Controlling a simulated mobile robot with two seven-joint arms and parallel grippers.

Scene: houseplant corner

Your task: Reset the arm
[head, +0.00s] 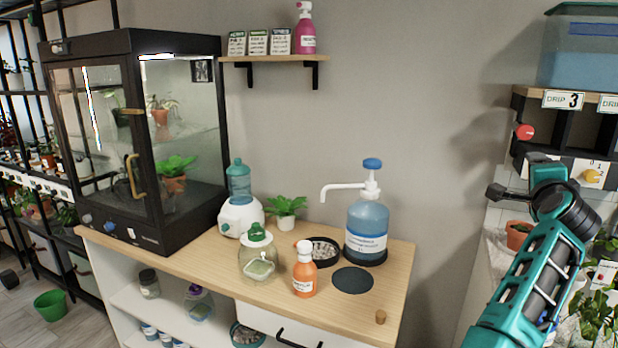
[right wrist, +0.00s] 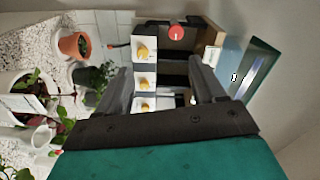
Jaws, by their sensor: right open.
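My right arm (head: 535,285), teal and black, is raised at the right of the head view, in front of the drip shelf. My right gripper (right wrist: 160,68) shows in the right wrist view with its two dark fingers spread apart. Nothing is held between them. Behind the gap is a white panel (right wrist: 144,80) with several yellow knobs, and a red round knob (right wrist: 176,33) is beyond. My left arm and left gripper are in neither view.
A wooden-topped bench (head: 215,262) holds a blue pump bottle (head: 366,225), an orange bottle (head: 304,275) and a glass jar (head: 258,262). A glass cabinet (head: 135,130) stands at left. Potted plants, including a terracotta pot (right wrist: 75,45), are near my right gripper.

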